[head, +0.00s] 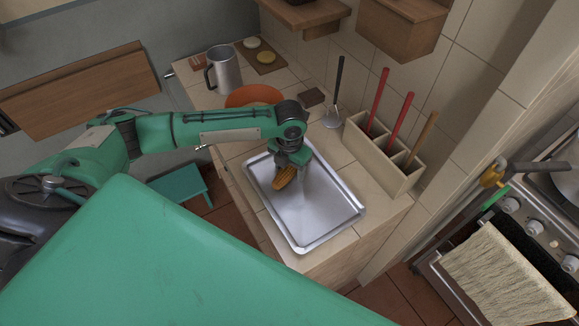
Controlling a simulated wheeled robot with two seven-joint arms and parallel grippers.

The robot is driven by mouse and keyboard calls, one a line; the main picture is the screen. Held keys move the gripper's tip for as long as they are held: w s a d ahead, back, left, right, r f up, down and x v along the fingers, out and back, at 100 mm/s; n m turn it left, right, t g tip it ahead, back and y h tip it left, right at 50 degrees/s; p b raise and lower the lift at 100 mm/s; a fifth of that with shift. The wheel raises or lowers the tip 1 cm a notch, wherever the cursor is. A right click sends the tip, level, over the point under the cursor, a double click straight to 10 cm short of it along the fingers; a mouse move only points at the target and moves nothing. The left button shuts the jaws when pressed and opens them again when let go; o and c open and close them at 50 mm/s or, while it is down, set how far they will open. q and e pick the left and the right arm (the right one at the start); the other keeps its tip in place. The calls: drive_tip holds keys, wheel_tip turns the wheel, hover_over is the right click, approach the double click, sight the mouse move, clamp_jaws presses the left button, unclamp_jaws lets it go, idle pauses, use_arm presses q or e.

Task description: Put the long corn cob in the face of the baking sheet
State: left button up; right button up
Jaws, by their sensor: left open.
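The metal baking sheet (316,215) lies flat on the tiled counter, its long side running from upper left to lower right. The corn cob (284,178), yellow-brown, is at the upper left part of the sheet, right under my left gripper (288,165). The left gripper is open and points down at the cob. Its fingers partly hide the cob's upper end, and I cannot tell whether they touch it or whether the cob rests fully on the sheet. My right gripper is not in view.
A utensil box (383,158) with red-handled tools stands right of the sheet, near the wall. A spatula (334,112), an orange plate (254,95), a metal mug (223,70) and a small board (265,62) are behind. The stove (520,235) is at the right.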

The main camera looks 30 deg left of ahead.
use_arm(q)
wheel_tip(320, 180, up, 12)
drive_tip(key=b, duration=0.2)
drive_tip(key=shift+r+b, duration=0.15)
drive_tip(key=shift+b, duration=0.15)
idle(0.4)
